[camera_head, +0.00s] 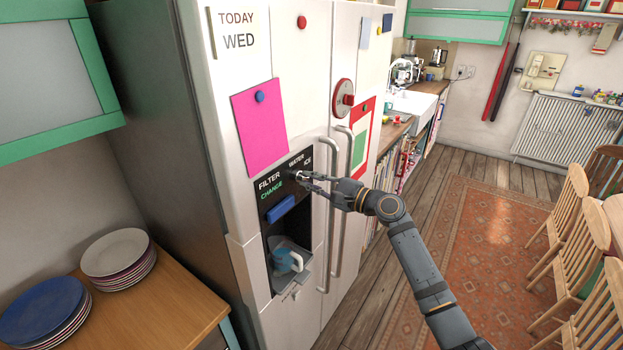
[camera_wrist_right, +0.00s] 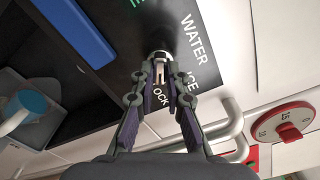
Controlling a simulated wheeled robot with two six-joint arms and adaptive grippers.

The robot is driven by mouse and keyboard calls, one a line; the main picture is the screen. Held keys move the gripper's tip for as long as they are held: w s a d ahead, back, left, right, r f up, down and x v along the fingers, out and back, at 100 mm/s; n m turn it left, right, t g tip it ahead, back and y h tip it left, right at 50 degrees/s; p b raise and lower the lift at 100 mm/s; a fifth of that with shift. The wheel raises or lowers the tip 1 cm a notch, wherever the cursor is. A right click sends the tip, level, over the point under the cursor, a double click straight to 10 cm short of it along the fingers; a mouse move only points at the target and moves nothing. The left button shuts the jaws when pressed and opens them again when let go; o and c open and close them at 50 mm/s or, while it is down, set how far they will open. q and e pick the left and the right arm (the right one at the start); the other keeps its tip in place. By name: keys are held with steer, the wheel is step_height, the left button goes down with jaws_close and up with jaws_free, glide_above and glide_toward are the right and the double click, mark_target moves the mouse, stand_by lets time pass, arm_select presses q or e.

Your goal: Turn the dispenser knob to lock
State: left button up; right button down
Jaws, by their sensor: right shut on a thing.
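The dispenser (camera_head: 262,235) is a dark recess in the white fridge's left door, with a black label panel on top reading FILTER CHANGE, WATER and ICE. The small silver and dark knob (camera_head: 294,177) sits on this panel, mostly hidden by the fingers. In the right wrist view the knob (camera_wrist_right: 159,60) shows between the fingertips, with WATER, ICE and a partly covered LOCK label around it. My right gripper (camera_head: 305,180) reaches in from the right and is shut on the knob; it also shows in the right wrist view (camera_wrist_right: 160,80). My left gripper is out of view.
A blue paddle (camera_head: 281,208) and a light blue cup (camera_head: 287,261) are in the dispenser below the knob. Vertical door handles (camera_head: 335,225) stand close under my right wrist. A red round dial (camera_head: 343,98) is on the right door. Plates (camera_head: 117,252) stand on the left counter.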

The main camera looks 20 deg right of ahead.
stand_by(0.4)
steer(key=c, duration=1.4)
jaws_free()
steer(key=shift+o, duration=0.2)
steer(key=shift+d, duration=0.1)
steer(key=v, duration=1.1)
steer(key=shift+s+d, duration=0.2)
steer(key=shift+s, duration=0.1)
steer(key=shift+d, duration=0.15)
